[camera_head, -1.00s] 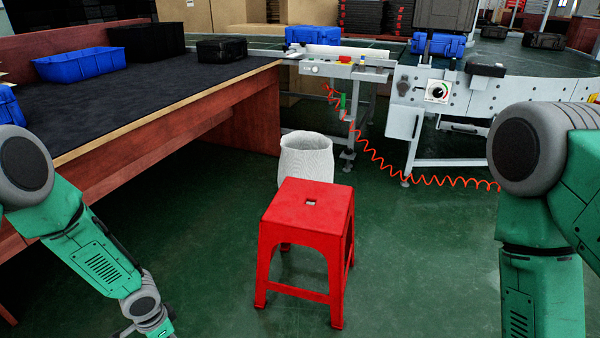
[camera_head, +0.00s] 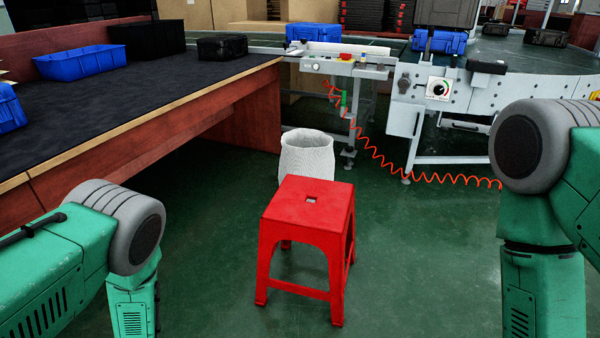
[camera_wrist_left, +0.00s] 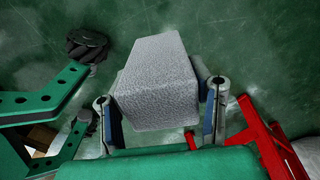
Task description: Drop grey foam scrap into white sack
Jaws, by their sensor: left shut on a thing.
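The white sack (camera_head: 306,155) stands open on the floor behind a red stool in the head view, and the stool hides its lower part. The grey foam scrap (camera_wrist_left: 157,85) is a rough block seen in the left wrist view. My left gripper (camera_wrist_left: 162,95) is shut on it, with one finger on each side. The floor shows below the block. A pale curved edge at the lower right of the wrist view may be the sack, but I cannot tell. In the head view both hands are out of frame.
The red stool (camera_head: 310,205) stands in front of the sack and also shows in the wrist view (camera_wrist_left: 262,140). A black-topped workbench (camera_head: 150,100) is on the left. The conveyor (camera_head: 480,95) and an orange coiled hose (camera_head: 385,163) are behind on the right. Green floor is clear around the stool.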

